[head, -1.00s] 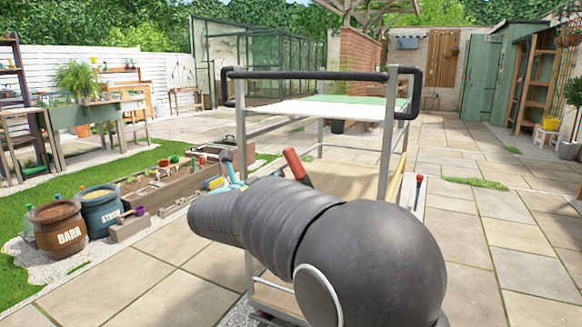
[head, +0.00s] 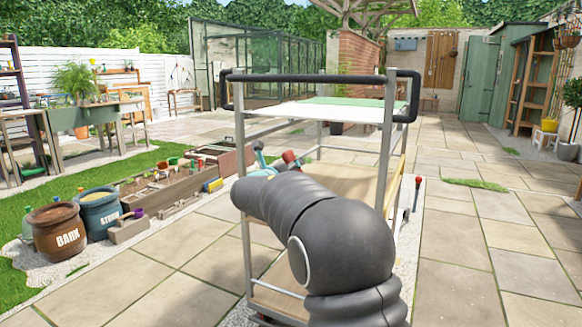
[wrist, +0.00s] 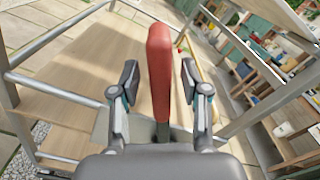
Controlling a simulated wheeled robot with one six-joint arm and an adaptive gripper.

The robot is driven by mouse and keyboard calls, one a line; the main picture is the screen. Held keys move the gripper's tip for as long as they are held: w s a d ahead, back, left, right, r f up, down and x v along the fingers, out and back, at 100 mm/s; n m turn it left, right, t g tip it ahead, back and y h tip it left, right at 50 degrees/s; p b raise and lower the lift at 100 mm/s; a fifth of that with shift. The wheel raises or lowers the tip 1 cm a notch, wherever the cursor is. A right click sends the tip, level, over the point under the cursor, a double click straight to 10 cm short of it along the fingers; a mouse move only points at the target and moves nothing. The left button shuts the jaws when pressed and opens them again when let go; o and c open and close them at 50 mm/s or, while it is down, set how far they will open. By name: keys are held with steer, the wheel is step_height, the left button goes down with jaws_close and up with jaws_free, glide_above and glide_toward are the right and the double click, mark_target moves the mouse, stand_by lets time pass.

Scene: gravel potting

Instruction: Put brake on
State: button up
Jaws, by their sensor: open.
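The trolley (head: 391,150) stands in front of me, with a black push bar and a grey metal frame. A red brake lever handle (wrist: 160,70) stands up in the middle of the wrist view, on a dark stem. My gripper (wrist: 158,88) is open, with one finger on each side of the red handle and a gap visible on both sides. In the head view, only a red tip (head: 290,157) shows beyond my arm. My arm hides the rest of the lever and most of my gripper there. The lever's base is hidden behind my wrist.
The trolley's wooden lower shelf (wrist: 85,75) and side rails surround the gripper. A red-handled tool (head: 418,182) stands at the trolley's right. A bark pot (head: 57,232) and raised bed (head: 160,198) are on the left. Paving on the right is open.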

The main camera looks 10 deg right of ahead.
steer(key=shift+w+d, duration=0.1)
jaws_close()
stand_by(0.3)
